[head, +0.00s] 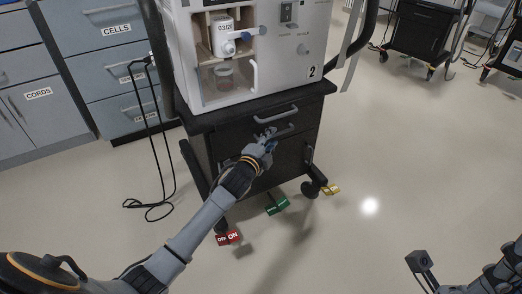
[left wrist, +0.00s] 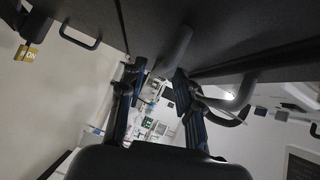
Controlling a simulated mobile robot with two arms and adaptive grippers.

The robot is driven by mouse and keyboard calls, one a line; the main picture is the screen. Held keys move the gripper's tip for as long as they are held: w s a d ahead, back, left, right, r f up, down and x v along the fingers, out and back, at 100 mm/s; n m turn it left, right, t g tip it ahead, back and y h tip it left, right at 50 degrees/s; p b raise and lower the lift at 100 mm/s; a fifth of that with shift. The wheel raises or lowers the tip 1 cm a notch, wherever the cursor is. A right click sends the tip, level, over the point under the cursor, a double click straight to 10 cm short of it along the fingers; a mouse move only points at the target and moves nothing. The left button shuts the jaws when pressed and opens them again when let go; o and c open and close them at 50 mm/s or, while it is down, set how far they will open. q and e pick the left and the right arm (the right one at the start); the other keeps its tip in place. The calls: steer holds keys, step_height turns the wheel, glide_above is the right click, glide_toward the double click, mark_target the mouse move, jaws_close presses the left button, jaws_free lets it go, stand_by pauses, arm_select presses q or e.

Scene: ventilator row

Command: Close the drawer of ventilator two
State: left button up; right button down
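Ventilator two (head: 268,62), a white unit marked 2, stands on a black cart in the head view. The cart's dark drawer front (head: 240,119) has a grey upper handle (head: 276,115); another handle lies just below it. How far the drawer stands out is hard to tell. My left gripper (head: 268,138) is at the cart front, near the lower handle. In the left wrist view its two fingers (left wrist: 160,95) are apart, with a grey handle bar (left wrist: 174,48) close ahead, around their tips. Contact is unclear. Part of my right arm shows at the lower right; its fingers are unclear.
Red (head: 229,238), green (head: 277,205) and yellow (head: 331,189) tags sit low around the cart's base. A black cord (head: 160,160) hangs at its left by the grey cabinets (head: 110,65). Other carts (head: 420,30) stand behind right. The right floor is clear.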

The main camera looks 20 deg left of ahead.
arm_select(q)
steer(key=s+r, duration=0.1)
steer(key=s, duration=0.8)
steer(key=shift+s+a, duration=0.2)
steer(key=shift+s, duration=0.2)
steer(key=shift+r, duration=0.1)
